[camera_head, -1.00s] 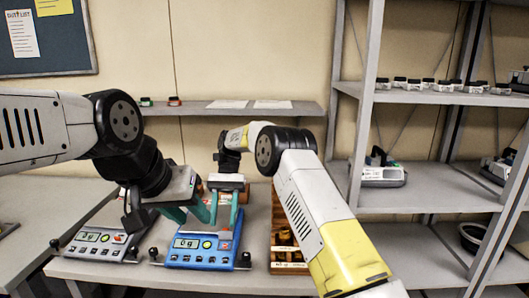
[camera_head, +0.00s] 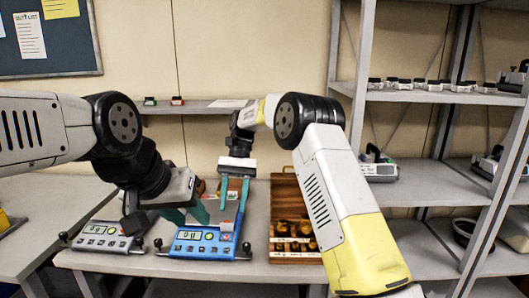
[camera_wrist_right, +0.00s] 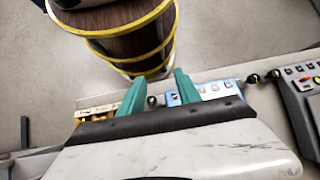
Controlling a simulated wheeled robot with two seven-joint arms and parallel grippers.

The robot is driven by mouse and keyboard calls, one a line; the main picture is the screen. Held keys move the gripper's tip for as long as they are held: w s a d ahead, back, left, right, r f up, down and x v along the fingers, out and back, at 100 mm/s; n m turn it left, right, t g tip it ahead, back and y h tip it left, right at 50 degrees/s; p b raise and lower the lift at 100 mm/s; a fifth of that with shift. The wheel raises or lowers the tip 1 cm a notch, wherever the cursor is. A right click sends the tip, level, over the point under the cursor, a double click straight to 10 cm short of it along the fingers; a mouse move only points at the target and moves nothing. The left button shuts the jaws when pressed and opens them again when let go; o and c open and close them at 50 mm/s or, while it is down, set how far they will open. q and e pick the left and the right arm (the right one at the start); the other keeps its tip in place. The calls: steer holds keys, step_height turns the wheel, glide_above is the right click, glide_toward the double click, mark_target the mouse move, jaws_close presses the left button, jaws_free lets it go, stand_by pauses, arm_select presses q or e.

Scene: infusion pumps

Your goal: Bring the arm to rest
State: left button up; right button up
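My left gripper (camera_head: 187,213) has teal fingers spread apart, low over the back of the grey-white device (camera_head: 103,238) and the blue device (camera_head: 203,243) on the table. Nothing shows between its fingers. My right gripper (camera_head: 232,205) has its two teal fingers apart and pointing down, behind and above the right part of the blue device. In the right wrist view the right fingers (camera_wrist_right: 157,93) are also apart with no object held between them. The right arm reaches over from the right side of the head view.
An open wooden case (camera_head: 285,190) with several brass-coloured weights stands right of the blue device. The grey table (camera_head: 258,265) carries these things. A wall shelf (camera_head: 220,107) and a tall rack (camera_head: 425,97) stand behind. A yellow-banded wooden barrel (camera_wrist_right: 125,35) shows in the wrist view.

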steer(key=s+d+r+t+y, duration=0.2)
steer(key=s+d+r+t, duration=0.5)
steer(key=d+r, duration=0.55)
steer(key=s+d+f+n+t+h, duration=0.1)
steer(key=s+d+f+t, duration=0.1)
steer(key=s+d+t, duration=0.5)
steer(key=s+d, duration=0.3)
steer(key=s, duration=0.4)
steer(key=shift+s+d+f, duration=0.15)
steer(key=shift+d, duration=0.15)
arm_select(q)
steer(key=shift+c, duration=0.3)
stand_by(0.5)
